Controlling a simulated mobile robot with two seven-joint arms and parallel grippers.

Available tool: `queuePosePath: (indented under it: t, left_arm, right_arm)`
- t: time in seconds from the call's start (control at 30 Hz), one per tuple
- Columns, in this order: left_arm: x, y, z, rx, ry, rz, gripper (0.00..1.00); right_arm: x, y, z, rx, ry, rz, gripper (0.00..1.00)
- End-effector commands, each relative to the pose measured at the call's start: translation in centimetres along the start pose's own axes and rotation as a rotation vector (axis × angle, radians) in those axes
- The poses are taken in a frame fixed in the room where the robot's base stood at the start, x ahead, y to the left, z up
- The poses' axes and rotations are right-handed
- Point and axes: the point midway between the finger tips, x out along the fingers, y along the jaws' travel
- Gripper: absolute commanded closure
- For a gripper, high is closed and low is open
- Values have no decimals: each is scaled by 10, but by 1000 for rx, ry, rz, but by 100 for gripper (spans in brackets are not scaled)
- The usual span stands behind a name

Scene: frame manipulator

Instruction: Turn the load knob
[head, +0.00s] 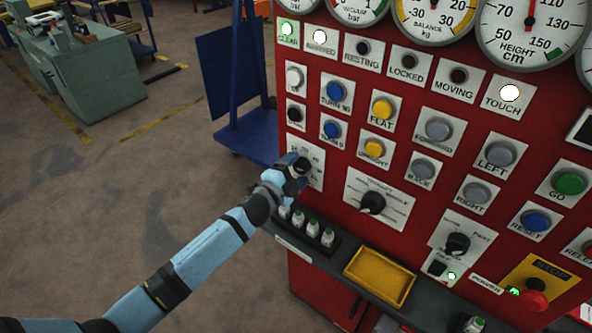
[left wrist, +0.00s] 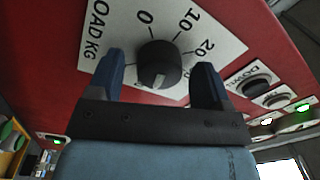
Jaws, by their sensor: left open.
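The load knob (left wrist: 158,62) is a round black knob with a white mark, on a white plate (left wrist: 105,38) reading "LOAD KG" with 0, 10 and 20 visible. In the left wrist view the mark is on the lower side of the knob's face. My left gripper (left wrist: 159,74) is open, with one blue-grey finger on each side of the knob; I cannot tell whether they touch it. In the head view my left gripper (head: 298,168) covers the knob, and part of its plate (head: 315,168) shows. My right gripper is not in view.
The red panel (head: 340,130) carries several buttons, lamps and gauges. Another black knob (head: 372,202) is to the right. Below is a grey ledge with a yellow tray (head: 380,277) and several small white-and-green items (head: 312,229). A blue cart (head: 245,130) stands behind at left.

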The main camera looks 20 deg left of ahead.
Motion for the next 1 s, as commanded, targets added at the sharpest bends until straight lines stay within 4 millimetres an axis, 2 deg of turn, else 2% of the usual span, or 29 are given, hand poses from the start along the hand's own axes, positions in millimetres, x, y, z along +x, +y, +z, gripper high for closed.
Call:
queuePosePath:
  t: [0.17,0.6,0.8,1.0]
  left_arm:
    - [-19,2,1,1,-1,2,28]
    - [-114,2,0,0,-1,2,28]
    - [-134,1,0,1,-1,1,28]
    - [-138,0,0,1,0,0,28]
  right_arm:
    - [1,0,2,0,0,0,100]
    - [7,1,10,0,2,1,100]
    - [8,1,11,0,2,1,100]
    - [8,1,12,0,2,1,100]
